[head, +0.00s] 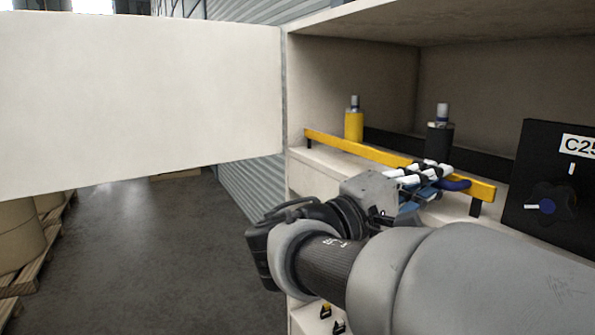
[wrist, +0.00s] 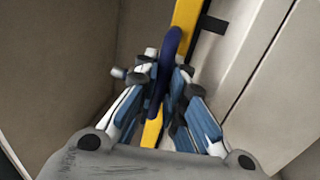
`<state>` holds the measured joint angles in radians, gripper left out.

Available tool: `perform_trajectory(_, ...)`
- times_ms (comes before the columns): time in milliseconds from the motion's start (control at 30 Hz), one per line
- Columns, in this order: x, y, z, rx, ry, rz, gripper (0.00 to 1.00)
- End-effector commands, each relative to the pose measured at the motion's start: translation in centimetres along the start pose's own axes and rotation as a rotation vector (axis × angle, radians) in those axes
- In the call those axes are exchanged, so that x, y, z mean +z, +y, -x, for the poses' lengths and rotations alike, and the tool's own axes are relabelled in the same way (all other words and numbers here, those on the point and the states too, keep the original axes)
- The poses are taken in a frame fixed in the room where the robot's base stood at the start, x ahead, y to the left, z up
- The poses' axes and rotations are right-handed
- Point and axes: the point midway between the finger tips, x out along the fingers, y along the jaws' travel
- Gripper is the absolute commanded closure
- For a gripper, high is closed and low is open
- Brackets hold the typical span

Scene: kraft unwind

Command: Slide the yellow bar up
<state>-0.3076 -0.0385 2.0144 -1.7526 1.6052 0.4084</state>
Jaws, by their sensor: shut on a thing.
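The yellow bar (head: 350,147) runs across the front of the open cabinet, with short black brackets at its ends. It also shows in the wrist view (wrist: 184,16), passing behind the fingers. A dark blue handle (head: 456,184) stands on the bar toward its right end; in the wrist view the handle (wrist: 170,50) is a curved loop between my fingers. My gripper (head: 432,174) has blue and white fingers and is shut on the blue handle. The fingers hide part of the bar and of the handle.
A yellow cylinder (head: 354,125) and a black cylinder (head: 439,140) stand behind the bar. A black box (head: 530,180) with a knob (head: 552,205) is at the right. A large pale door panel (head: 130,100) stands open at the left. The cabinet roof (head: 420,25) overhangs the bar.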

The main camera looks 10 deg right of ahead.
Motion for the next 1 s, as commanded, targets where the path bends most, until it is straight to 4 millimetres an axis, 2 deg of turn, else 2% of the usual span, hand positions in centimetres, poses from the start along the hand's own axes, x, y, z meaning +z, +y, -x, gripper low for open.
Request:
perform_trajectory(333,0.0,0.4,-0.1,0.0,0.0,-0.001,1.0)
perform_trajectory(433,0.0,2.2,-0.4,0.002,0.0,-0.005,1.0)
perform_trajectory(600,0.0,6.9,-1.2,0.006,-0.001,-0.008,1.0)
perform_trajectory(700,0.0,9.0,-1.6,0.004,-0.001,-0.008,1.0)
perform_trajectory(833,0.0,10.4,-1.9,0.004,0.0,-0.005,1.0)
perform_trajectory(1000,0.0,10.6,-1.9,0.006,0.0,-0.004,1.0)
